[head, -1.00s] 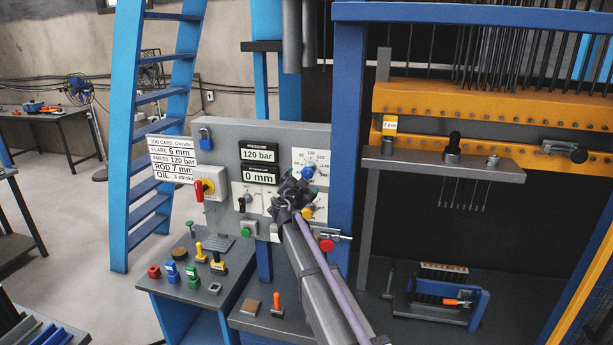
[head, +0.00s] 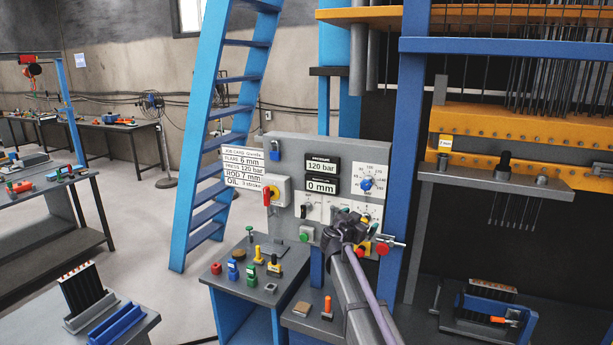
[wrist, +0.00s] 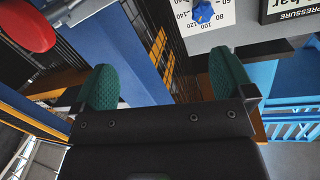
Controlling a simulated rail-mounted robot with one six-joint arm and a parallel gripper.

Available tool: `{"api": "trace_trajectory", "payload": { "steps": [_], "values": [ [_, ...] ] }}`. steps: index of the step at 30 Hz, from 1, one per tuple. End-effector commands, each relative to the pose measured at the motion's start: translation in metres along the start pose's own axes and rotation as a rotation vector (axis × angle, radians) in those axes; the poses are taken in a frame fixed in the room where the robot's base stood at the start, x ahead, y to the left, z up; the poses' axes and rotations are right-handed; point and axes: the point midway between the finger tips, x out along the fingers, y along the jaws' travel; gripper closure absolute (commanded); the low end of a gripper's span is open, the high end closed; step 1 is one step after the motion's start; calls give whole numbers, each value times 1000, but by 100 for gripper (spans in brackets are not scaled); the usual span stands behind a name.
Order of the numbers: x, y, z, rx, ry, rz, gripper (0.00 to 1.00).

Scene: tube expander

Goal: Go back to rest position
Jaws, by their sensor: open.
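My gripper (wrist: 161,92) shows in the wrist view with its two green fingertip pads spread apart and nothing between them. In the head view my gripper (head: 345,226) is in front of the lower right of the grey control panel (head: 290,150), covering part of it. I cannot tell from the head view how far it stands off the panel. The panel carries a pressure display (head: 322,166) reading 120 bar, a 0 mm display (head: 321,186), a dial with a blue knob (head: 366,184), a red-handled switch (head: 267,197) and a green button (head: 307,233).
A blue post (head: 405,160) and the orange-beamed machine (head: 540,125) stand right of the panel. A blue ladder (head: 212,140) stands to the left. A small bench (head: 228,290) below holds several coloured parts. Open floor (head: 150,235) lies farther left.

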Motion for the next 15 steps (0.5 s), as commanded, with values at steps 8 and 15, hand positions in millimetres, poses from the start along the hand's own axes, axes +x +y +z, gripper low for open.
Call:
{"api": "trace_trajectory", "payload": {
  "steps": [8, 15],
  "values": [
    [-66, 106, 57, -379, -377, 220, 0],
    [-224, 232, 160, -746, -1142, 11, 0]
  ]
}}
